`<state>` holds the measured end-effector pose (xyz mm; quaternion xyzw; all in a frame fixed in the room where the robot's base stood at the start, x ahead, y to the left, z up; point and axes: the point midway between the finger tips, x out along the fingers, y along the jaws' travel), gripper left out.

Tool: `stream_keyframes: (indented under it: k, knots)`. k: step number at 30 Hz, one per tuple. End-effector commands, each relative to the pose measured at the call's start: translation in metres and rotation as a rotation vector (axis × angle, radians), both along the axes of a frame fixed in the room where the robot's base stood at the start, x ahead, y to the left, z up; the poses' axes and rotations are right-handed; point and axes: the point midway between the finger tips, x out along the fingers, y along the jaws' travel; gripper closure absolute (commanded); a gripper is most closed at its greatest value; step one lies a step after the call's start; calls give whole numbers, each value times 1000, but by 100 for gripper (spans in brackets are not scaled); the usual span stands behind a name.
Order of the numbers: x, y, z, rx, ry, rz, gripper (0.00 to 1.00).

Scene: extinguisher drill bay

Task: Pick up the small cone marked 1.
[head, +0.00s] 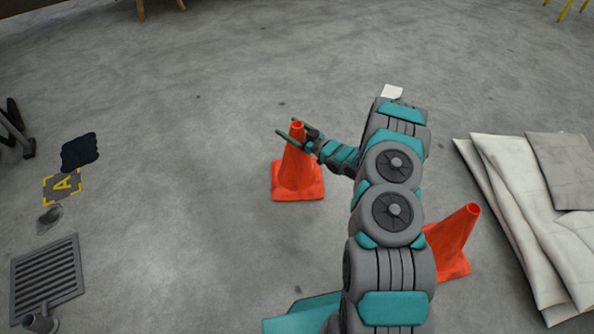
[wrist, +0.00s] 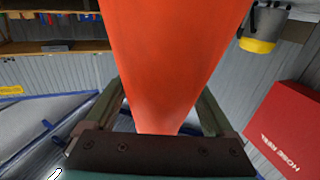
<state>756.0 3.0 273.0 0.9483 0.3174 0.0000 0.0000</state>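An orange traffic cone (head: 298,176) stands upright on the floor near the middle of the head view. My gripper (head: 286,127) reaches it from the right, with one finger on each side of its narrow top. In the wrist view the orange cone (wrist: 165,60) fills the space between my gripper's spread fingers (wrist: 162,105). The fingertips are hidden behind it, and I see no clear grip. No number shows on either cone.
Folded pale sheets (head: 530,220) lie at the right. A floor grate (head: 46,280), a yellow marked A square (head: 62,186) and a dark patch (head: 80,151) are at the left. The wrist view shows a red hose reel box (wrist: 287,130). The floor behind the middle cone is clear.

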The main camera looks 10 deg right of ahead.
Motion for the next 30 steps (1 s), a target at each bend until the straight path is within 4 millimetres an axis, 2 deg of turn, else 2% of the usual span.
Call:
stream_keyframes:
  k: [2,22,30]
  knots:
    - [0,0,0,0,0,0,22]
    - [0,0,0,0,0,0,98]
    - [0,0,0,0,0,0,100]
